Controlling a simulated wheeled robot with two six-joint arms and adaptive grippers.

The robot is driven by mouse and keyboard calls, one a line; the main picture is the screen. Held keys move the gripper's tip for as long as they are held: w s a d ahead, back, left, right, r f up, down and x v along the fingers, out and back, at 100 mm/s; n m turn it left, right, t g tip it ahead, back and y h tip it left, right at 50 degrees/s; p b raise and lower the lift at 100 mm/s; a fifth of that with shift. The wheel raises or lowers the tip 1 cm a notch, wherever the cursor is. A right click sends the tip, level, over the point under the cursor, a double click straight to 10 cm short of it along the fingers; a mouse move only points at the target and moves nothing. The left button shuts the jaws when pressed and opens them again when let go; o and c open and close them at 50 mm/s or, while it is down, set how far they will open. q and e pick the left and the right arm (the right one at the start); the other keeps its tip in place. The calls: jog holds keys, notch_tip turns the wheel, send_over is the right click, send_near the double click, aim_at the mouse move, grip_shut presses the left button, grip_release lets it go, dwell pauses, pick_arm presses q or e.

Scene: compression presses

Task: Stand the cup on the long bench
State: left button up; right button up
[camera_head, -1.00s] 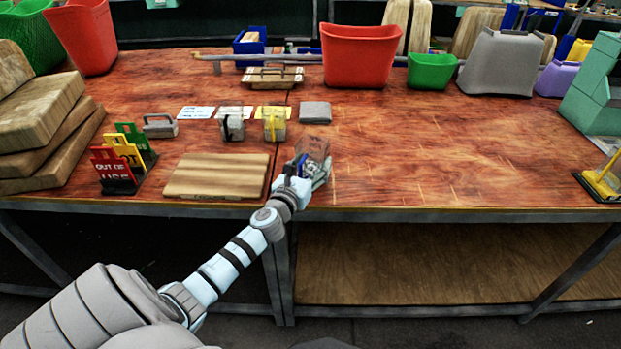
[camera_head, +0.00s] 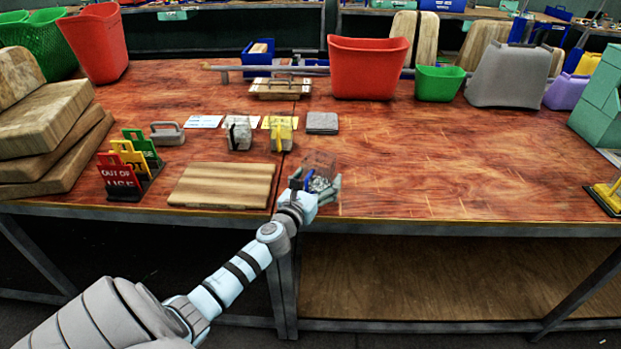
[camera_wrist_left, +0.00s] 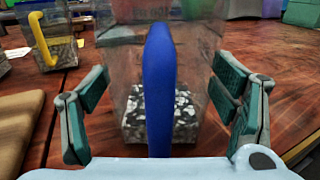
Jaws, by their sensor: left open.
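The clear cup with a blue handle (camera_wrist_left: 159,90) and speckled grey contents stands upright on the long bench (camera_head: 450,175), near its front edge. It also shows in the head view (camera_head: 321,162), right of a wooden board. My left gripper (camera_head: 322,186) is at the cup from the front. In the left wrist view its fingers (camera_wrist_left: 165,108) are open, one on each side of the cup, with the handle between them. Gaps show between the fingers and the cup walls. My right gripper is not in view.
A wooden board (camera_head: 222,185) lies left of the cup. Behind it stand a clear cup with a black handle (camera_head: 238,133) and one with a yellow handle (camera_head: 280,132). Coloured signs (camera_head: 128,165) stand farther left. The bench right of the cup is clear.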

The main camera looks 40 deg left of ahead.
pick_arm(q)
jog(key=v, duration=1.2)
